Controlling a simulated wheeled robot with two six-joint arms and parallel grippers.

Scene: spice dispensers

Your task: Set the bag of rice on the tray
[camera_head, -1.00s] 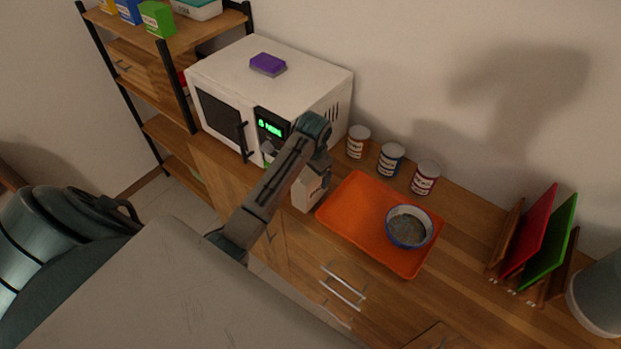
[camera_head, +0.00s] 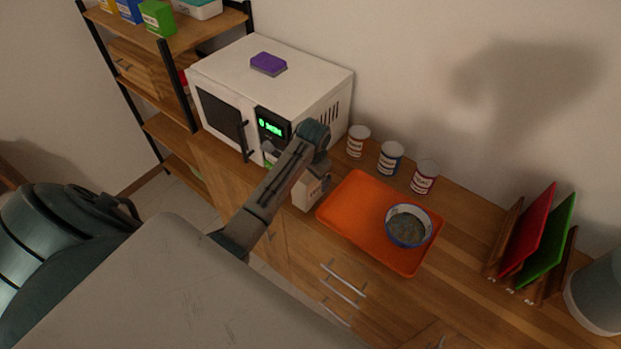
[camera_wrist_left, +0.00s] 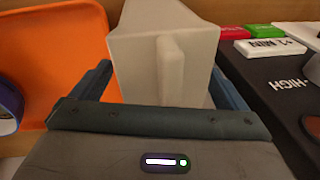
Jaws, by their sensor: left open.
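The bag of rice (camera_head: 308,194) is a pale, upright block on the counter between the microwave and the tray, partly hidden behind my left arm. In the left wrist view the pale bag (camera_wrist_left: 165,50) fills the space between the fingers of my left gripper (camera_wrist_left: 165,80). The fingers are open, one on each side of it; I cannot tell whether either touches. The orange tray (camera_head: 350,208) lies on the counter just right of the bag, and its edge also shows in the left wrist view (camera_wrist_left: 60,50). My right gripper is not in view.
A blue-rimmed bowl (camera_head: 409,226) stands on the tray's right part; its left part is clear. Cans, one of them blue (camera_head: 391,158), line the wall behind. The white microwave (camera_head: 270,85) stands close left of the bag. A rack with red and green boards (camera_head: 530,240) is at right.

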